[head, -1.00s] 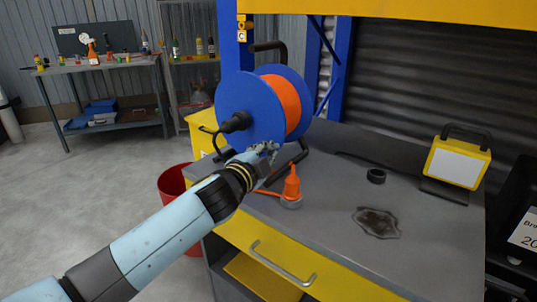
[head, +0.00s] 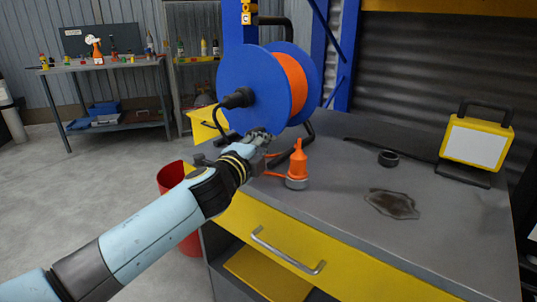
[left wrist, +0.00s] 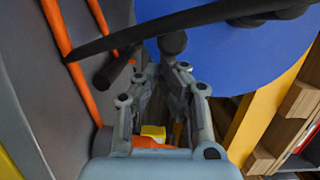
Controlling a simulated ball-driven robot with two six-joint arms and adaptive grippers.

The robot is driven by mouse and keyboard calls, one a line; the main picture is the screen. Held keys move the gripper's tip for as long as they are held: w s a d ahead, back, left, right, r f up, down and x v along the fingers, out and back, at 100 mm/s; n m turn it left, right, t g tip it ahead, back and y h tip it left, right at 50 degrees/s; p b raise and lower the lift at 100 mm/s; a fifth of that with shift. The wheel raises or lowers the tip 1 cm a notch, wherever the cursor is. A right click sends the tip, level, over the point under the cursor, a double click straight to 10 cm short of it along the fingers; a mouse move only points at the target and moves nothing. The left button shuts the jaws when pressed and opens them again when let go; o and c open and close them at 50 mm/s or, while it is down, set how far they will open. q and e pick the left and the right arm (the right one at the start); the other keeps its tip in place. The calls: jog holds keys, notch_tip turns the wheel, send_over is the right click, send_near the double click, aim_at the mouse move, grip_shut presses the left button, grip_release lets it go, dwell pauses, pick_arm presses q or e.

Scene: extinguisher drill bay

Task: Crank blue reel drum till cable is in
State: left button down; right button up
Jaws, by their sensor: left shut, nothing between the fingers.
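The reel's blue drum (head: 250,72) stands upright at the back left of the bench, with orange cable (head: 294,82) wound between its flanges. A black crank knob (head: 238,98) sticks out from its near face. My left gripper (head: 261,136) is shut and empty, just below the drum and apart from the knob. In the left wrist view the closed fingers (left wrist: 158,72) point toward the blue flange (left wrist: 235,65), with dark rods and orange cable (left wrist: 60,50) at the left. My right gripper is out of view.
A red bin (head: 172,177) stands on the floor at left.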

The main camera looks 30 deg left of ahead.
pick_arm(q)
jog(key=a+f+m+b, duration=0.2)
jog(key=b, duration=0.2)
jog(key=shift+a+f+m+t, duration=0.1)
jog(key=shift+f+m+t, duration=0.1)
jog(key=shift+m+t, duration=0.15)
jog(key=shift+w+a+m+b, duration=0.1)
jog(key=shift+a+m+b, duration=0.15)
jog(key=shift+b, duration=0.15)
jog(key=shift+a+m+b, duration=0.25)
jog(key=shift+m+b, duration=0.05)
jog(key=shift+b, duration=0.1)
jog(key=shift+a, duration=0.1)
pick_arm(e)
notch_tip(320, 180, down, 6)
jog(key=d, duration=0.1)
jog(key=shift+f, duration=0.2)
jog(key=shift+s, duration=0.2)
